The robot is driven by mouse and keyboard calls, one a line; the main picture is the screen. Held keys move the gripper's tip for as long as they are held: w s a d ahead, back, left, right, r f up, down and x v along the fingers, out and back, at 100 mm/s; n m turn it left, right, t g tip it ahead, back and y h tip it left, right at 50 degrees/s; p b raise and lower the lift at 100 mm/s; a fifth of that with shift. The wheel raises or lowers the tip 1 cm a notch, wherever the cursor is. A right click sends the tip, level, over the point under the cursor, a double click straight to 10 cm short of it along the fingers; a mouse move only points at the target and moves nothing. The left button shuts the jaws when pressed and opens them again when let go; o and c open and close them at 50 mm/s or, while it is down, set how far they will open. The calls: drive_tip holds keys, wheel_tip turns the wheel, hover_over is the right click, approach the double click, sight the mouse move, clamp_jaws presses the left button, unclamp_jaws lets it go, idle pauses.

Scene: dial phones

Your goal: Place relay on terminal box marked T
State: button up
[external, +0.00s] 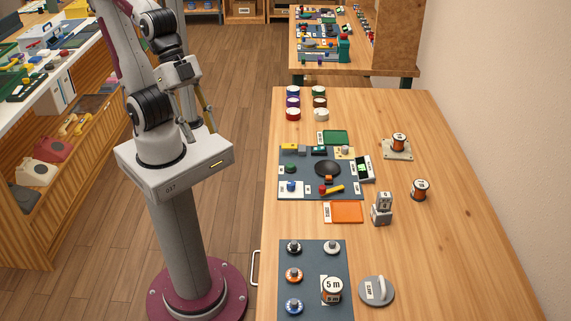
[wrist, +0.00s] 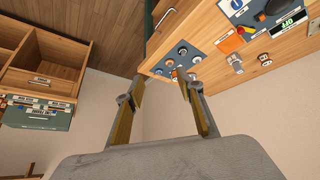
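My gripper (wrist: 160,88) is open and empty in the wrist view, its two brass-coloured fingers well apart. It is up in the air away from the table; in the external view its fingers are partly hidden by my arm. A dark work mat (external: 304,155) on the table holds small parts: a yellow block (external: 288,148), a green part (external: 290,168), a blue knob (external: 291,186), a black round plate (external: 327,168) and a small orange block (external: 329,180). I cannot tell which part is the relay or which is the terminal box; the marks are too small to read.
A green tray (external: 335,137) and an orange tray (external: 346,212) flank the mat. A meter (external: 365,169), grey stacked blocks (external: 382,208), spools (external: 419,189) and a handled grey disc (external: 376,291) stand nearby. The table's right side (external: 460,240) is clear.

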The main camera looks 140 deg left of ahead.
drive_tip(key=shift+g, duration=0.5)
drive_tip(key=s, duration=0.5)
drive_tip(key=shift+s+a+f, duration=0.1)
drive_tip(key=shift+s+a, duration=0.2)
drive_tip(key=shift+s, duration=0.05)
idle(0.5)
